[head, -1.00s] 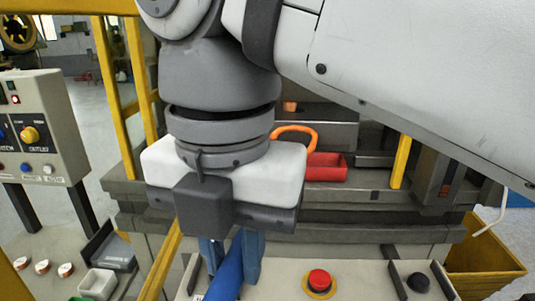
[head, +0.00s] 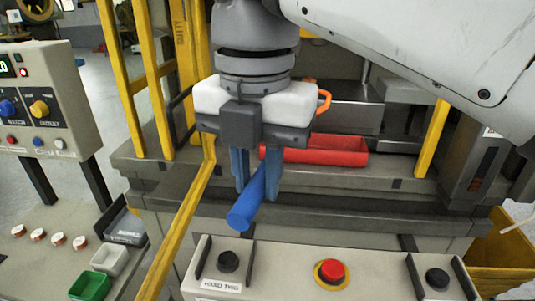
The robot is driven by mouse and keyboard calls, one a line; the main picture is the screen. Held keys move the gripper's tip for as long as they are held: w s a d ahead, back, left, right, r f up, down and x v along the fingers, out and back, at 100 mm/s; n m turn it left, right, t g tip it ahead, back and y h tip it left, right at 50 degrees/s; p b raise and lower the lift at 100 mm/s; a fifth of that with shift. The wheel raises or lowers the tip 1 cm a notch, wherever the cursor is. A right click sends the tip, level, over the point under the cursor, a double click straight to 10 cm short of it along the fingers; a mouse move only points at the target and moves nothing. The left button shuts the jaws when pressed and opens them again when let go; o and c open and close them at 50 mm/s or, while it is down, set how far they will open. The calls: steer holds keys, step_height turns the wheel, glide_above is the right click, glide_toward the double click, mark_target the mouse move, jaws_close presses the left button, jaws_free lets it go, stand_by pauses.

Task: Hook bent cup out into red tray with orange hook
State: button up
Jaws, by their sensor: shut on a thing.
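My gripper (head: 257,192) points down with its blue fingers shut on the blue handle (head: 243,214) of the hook tool. The handle tilts, its near end low and toward me. An orange hook (head: 325,101) shows behind the right side of my gripper; the shaft between it and the handle is hidden. The long red tray (head: 335,151) lies on the machine ledge behind and right of my fingers, its left end partly covered by my gripper. I cannot make out the bent cup in the current view.
A yellow rail (head: 178,232) slants up just left of the handle. Yellow posts (head: 427,140) flank the machine opening. In front is a button panel with a red button (head: 332,271). A control box (head: 40,110), a white bin (head: 110,260) and a green bin (head: 90,286) stand left.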

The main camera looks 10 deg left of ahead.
steer(key=w+f+p, duration=0.1)
steer(key=w+p, duration=0.8)
steer(key=w, duration=1.8)
steer(key=shift+d+f, duration=0.25)
steer(key=shift+d, duration=0.15)
steer(key=shift+w+r+p, duration=0.1)
steer(key=shift+r+p, duration=0.05)
steer(key=shift+p, duration=0.15)
steer(key=shift+f+b, duration=0.35)
steer(key=shift+f, duration=0.15)
steer(key=shift+f+b, duration=0.65)
steer(key=shift+f, duration=0.75)
steer(key=shift+s, duration=0.2)
